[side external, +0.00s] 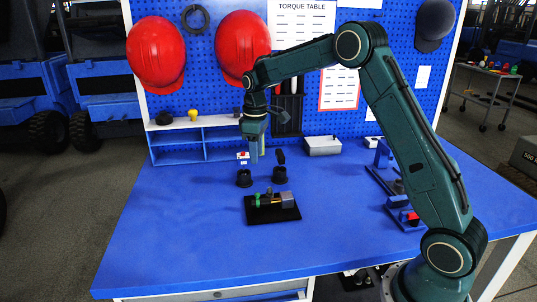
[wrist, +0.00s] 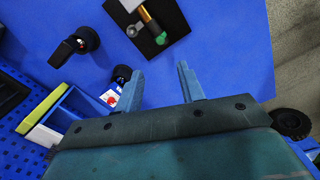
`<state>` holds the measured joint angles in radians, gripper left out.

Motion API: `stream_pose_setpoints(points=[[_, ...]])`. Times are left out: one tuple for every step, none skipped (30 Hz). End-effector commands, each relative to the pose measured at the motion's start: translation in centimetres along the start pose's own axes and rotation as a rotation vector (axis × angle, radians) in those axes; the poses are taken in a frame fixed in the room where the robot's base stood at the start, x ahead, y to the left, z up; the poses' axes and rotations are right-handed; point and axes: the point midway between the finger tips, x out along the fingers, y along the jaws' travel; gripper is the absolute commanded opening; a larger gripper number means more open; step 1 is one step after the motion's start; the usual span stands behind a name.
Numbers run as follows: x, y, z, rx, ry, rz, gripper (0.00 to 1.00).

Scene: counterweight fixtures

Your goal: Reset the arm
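My gripper (side external: 255,158) hangs above the blue bench, fingers down, near two black round bases. In the wrist view, my gripper (wrist: 161,78) has its two fingers spread with nothing between them. The left black base (side external: 244,179) has a small white and red piece (side external: 243,156) above it, which also shows in the wrist view (wrist: 110,97). The right black base (side external: 280,175) has a black upright piece (side external: 280,157) over it. In front, a black plate (side external: 286,215) carries a brass, green and grey assembly (side external: 270,199). I cannot tell which part the task calls the arm.
A blue shelf (side external: 205,143) stands behind at left. A grey box (side external: 322,146) sits at the back. Blue fixtures (side external: 402,213) with a red piece lie at right, near my arm. The bench's front left (side external: 170,240) is clear. Red helmets (side external: 243,47) hang on the pegboard.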

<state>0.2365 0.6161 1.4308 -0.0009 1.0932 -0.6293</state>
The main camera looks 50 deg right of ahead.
Motion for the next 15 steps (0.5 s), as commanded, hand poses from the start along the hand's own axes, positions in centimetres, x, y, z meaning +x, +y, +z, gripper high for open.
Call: stream_pose_setpoints(points=[[-0.22, 0.01, -0.01, 0.000, 0.001, 0.001, 0.39], [-0.28, 0.00, -0.01, 0.000, 0.001, 0.000, 0.39], [-0.34, 0.00, 0.00, 0.000, 0.000, 0.000, 0.39], [-0.36, 0.00, 0.00, 0.000, 0.000, 0.000, 0.39], [-0.37, 0.00, 0.00, 0.000, 0.000, 0.000, 0.39], [-0.37, 0.00, 0.00, 0.000, 0.000, 0.000, 0.39], [-0.37, 0.00, 0.00, 0.000, 0.000, 0.000, 0.39], [-0.36, 0.00, 0.00, 0.000, 0.000, 0.000, 0.39], [-0.35, 0.00, 0.00, 0.000, 0.000, 0.000, 0.39], [-0.35, 0.00, 0.00, 0.000, 0.000, 0.000, 0.39], [-0.35, 0.00, 0.00, 0.000, 0.000, 0.000, 0.39], [-0.36, -0.01, 0.00, 0.000, 0.000, 0.000, 0.39], [-0.38, -0.03, 0.01, 0.000, 0.000, 0.000, 0.39], [-0.44, -0.06, 0.03, 0.001, 0.001, 0.001, 0.39], [-0.55, -0.14, 0.07, 0.002, 0.002, 0.002, 0.39]])
